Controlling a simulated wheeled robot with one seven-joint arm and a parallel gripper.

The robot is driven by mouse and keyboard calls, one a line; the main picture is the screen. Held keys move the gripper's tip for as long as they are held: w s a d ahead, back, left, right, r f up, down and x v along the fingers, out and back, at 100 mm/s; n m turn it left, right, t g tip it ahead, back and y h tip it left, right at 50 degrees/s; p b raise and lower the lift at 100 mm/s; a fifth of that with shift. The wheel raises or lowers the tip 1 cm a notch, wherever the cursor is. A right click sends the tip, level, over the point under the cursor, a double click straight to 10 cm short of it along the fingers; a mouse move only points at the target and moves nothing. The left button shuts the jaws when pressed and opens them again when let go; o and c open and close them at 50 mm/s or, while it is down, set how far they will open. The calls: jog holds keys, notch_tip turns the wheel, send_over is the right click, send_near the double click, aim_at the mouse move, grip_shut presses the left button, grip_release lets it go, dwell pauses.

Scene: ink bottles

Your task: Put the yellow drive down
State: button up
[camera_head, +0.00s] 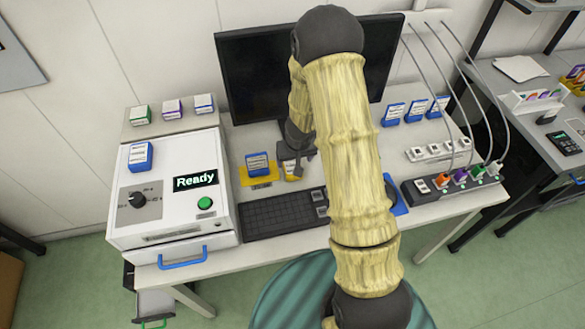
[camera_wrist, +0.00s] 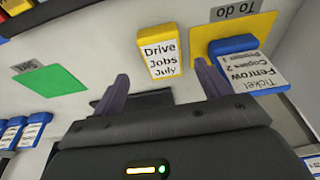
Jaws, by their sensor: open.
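The yellow drive (camera_wrist: 152,69), with a white label reading "Drive Jobs July", rests on the white desk beside the yellow "To do" mat (camera_wrist: 262,28). In the head view the yellow drive (camera_head: 290,176) is partly hidden by my gripper (camera_head: 298,160). In the wrist view my gripper (camera_wrist: 162,80) is open, with its two fingertips on either side of the drive's near end and nothing visibly held between them. Whether a finger touches the drive I cannot tell.
A blue ticket drive (camera_head: 257,161) is on the mat, close to my gripper. The keyboard (camera_head: 280,214) lies in front, the monitor (camera_head: 255,80) behind, and the white "Ready" machine (camera_head: 180,185) to the left. A green mat (camera_wrist: 50,80) shows in the wrist view.

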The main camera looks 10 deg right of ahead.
aim_at(292, 165)
jog(key=b+x, duration=0.1)
jog(key=x, duration=0.4)
jog(key=shift+w+a+f+b, duration=0.1)
jog(key=shift+w+a+b, duration=0.05)
jog(key=shift+w+b, duration=0.15)
jog(key=shift+s, duration=0.15)
jog(key=shift+a, duration=0.1)
jog(key=shift+s, duration=0.1)
jog(key=c, duration=1.2)
jog(key=shift+c, duration=0.2)
jog(key=shift+r, duration=0.25)
notch_tip(292, 165, up, 10)
jog(key=p, duration=0.6)
jog(key=shift+f, duration=0.15)
